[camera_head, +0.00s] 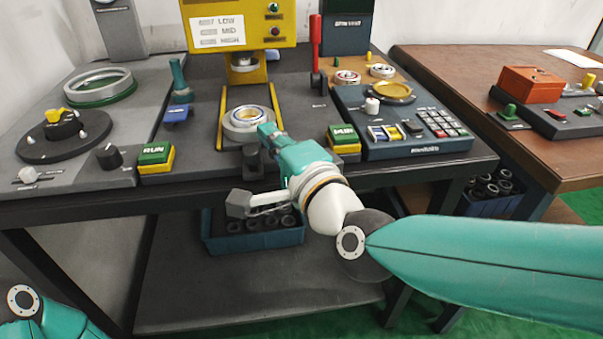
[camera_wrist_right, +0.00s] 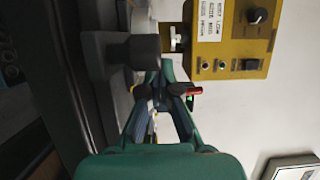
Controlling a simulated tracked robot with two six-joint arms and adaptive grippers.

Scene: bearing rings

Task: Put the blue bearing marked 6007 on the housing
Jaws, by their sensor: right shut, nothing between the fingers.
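My left gripper is out of view; only part of my left arm shows at the bottom left.
The yellow press (camera_head: 240,25) stands over the housing, with yellow guide rails beside it. Two more rings (camera_head: 347,77) (camera_head: 382,70) lie on a brown board at the right, behind a keypad console (camera_head: 420,128). A green-topped button box (camera_head: 344,138) stands right of my gripper.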

